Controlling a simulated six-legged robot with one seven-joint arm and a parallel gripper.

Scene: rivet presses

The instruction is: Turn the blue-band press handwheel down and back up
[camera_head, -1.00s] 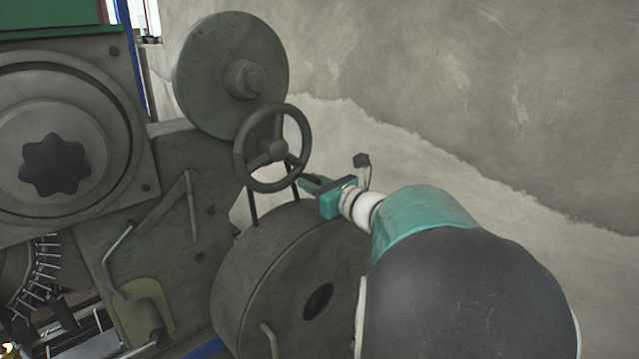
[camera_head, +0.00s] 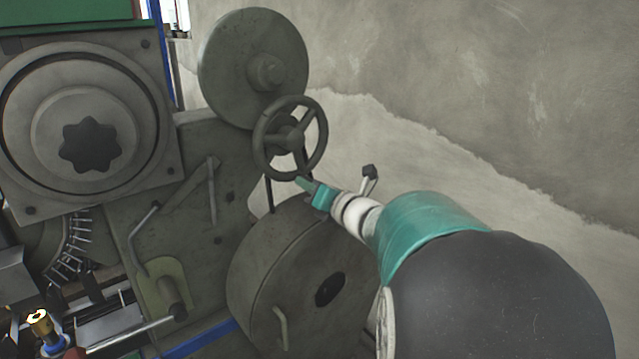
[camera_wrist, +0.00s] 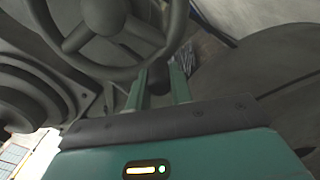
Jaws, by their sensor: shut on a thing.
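The dark grey handwheel (camera_head: 290,138), with a round rim and spokes, stands in front of a large grey disc on the machine. It also shows at the top of the wrist view (camera_wrist: 103,15). My teal gripper (camera_head: 304,183) is at the lower part of its rim. In the wrist view, my two green fingers (camera_wrist: 158,88) stand on both sides of a dark, stubby piece (camera_wrist: 159,76) just under the rim, and are shut on it. This looks like the wheel's handle. I see no clear blue band on the wheel.
A large grey disc (camera_head: 262,68) is behind the handwheel, and a big drum (camera_head: 265,290) is below it. Levers and a star-shaped black knob (camera_head: 90,145) are on the machine at left. A plain concrete wall (camera_head: 470,80) is on the right.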

